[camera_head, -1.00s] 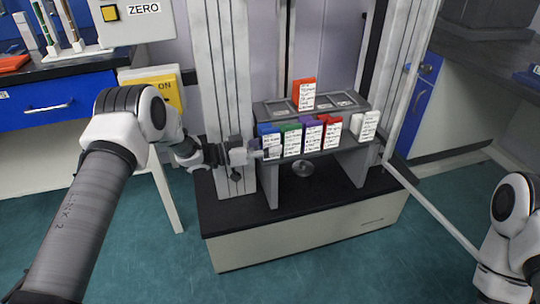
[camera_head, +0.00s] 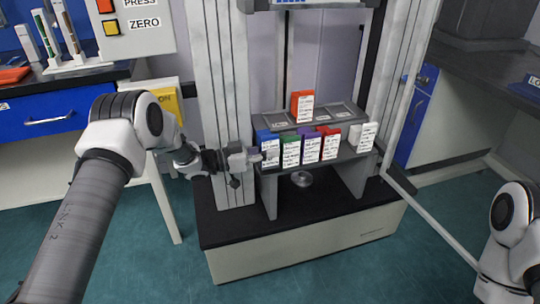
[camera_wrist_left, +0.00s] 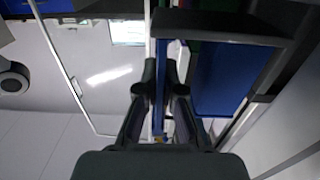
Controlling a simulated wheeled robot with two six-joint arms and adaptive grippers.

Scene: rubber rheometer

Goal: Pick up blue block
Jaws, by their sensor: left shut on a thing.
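The blue block (camera_head: 268,146) with a white printed label stands at the left end of a row of labelled blocks on the grey rack. My left gripper (camera_head: 256,158) reaches in from the left and is shut on it at its left side. In the left wrist view the two dark fingers (camera_wrist_left: 166,88) close around a narrow blue strip, the blue block (camera_wrist_left: 158,112). The block looks upright. I cannot tell whether its base touches the shelf. My right gripper is out of view; only part of the right arm shows at the right edge.
Beside it stand the green block (camera_head: 290,152), purple block (camera_head: 310,147), red block (camera_head: 330,145) and white block (camera_head: 362,138). An orange-red block (camera_head: 302,105) stands on the upper shelf. The machine's left post (camera_head: 226,100) rises close behind my left arm.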

